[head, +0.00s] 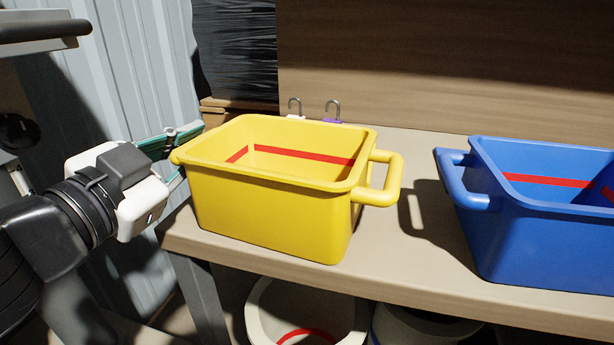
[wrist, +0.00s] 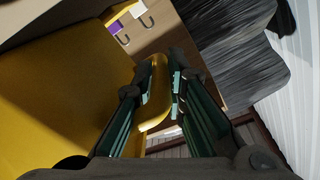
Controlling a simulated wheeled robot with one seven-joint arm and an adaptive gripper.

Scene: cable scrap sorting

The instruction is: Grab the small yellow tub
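The yellow tub (head: 265,208) stands upright on the table, with a red stripe inside and a loop handle at each end. It fills the left of the wrist view (wrist: 60,85). My gripper (head: 185,152) is at the tub's left end. In the wrist view my gripper (wrist: 157,90) has its two green-padded fingers on either side of the tub's near handle (wrist: 155,98). The fingers look apart, with the handle between them; firm contact is not clear. In the head view this handle is mostly hidden behind the finger and rim.
A blue tub (head: 545,235) with a red stripe stands on the table (head: 410,270) to the right, with a gap between. Round bins (head: 310,318) stand below the table.

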